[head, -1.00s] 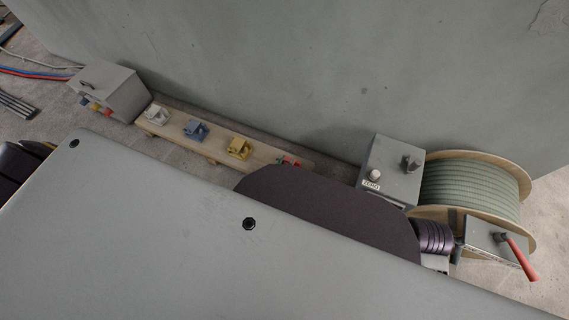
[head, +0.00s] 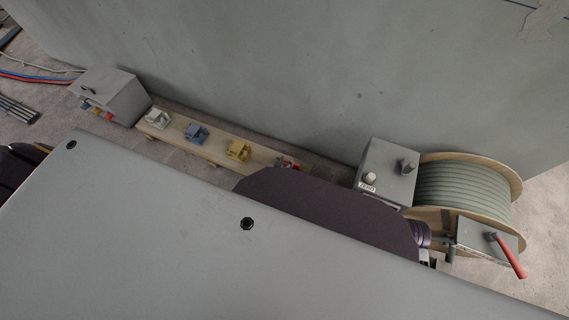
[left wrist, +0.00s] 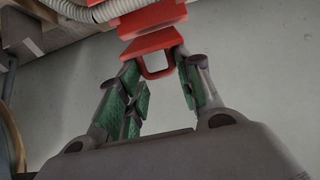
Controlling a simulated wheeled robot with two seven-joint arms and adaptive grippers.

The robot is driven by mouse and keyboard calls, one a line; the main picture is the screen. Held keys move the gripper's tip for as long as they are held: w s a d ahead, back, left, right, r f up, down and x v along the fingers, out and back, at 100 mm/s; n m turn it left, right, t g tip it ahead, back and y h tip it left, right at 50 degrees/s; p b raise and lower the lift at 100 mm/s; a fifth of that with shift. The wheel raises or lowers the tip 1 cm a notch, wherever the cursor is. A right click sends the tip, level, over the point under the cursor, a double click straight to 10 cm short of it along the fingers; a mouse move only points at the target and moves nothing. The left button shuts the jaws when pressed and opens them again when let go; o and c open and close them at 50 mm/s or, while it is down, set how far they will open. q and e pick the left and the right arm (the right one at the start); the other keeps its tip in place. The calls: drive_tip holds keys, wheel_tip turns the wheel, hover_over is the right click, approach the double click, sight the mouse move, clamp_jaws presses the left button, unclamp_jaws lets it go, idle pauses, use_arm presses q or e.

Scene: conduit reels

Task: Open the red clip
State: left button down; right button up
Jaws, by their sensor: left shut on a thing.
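The red clip (left wrist: 152,42) fills the top middle of the left wrist view, with a loop-shaped tab (left wrist: 158,72) hanging from it. My left gripper (left wrist: 160,80) has its green-padded fingers on either side of this tab and is shut on it. A grey ribbed conduit (left wrist: 100,10) runs up to the clip from the left. In the head view only a bit of the red clip (head: 289,162) shows at the right end of the wooden board; my own body hides the rest. I cannot tell how far the clip is open. My right gripper is not in view.
The wooden board (head: 212,149) along the wall carries white (head: 157,118), blue (head: 196,132) and yellow (head: 238,150) clips. A grey box (head: 112,93) stands left. A knobbed box (head: 385,172), a conduit reel (head: 465,190) and a red-handled crank (head: 508,256) stand right.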

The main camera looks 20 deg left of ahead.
use_arm(q)
drive_tip(key=c, duration=1)
unclamp_jaws()
drive_tip(key=shift+o, duration=0.2)
drive_tip(key=shift+s+d, duration=0.1)
drive_tip(key=shift+s+d+r, duration=0.15)
drive_tip(key=shift+s+r, duration=0.2)
drive_tip(key=shift+s, duration=0.1)
drive_tip(key=shift+s+a+r, duration=0.25)
drive_tip(key=shift+s+r, duration=0.3)
drive_tip(key=shift+s, duration=0.15)
drive_tip(key=shift+s+d+r, duration=0.1)
drive_tip(key=shift+s+r, duration=0.2)
drive_tip(key=shift+s, duration=0.25)
drive_tip(key=v, duration=0.7)
drive_tip(key=shift+s+r, duration=0.2)
drive_tip(key=shift+s, duration=0.05)
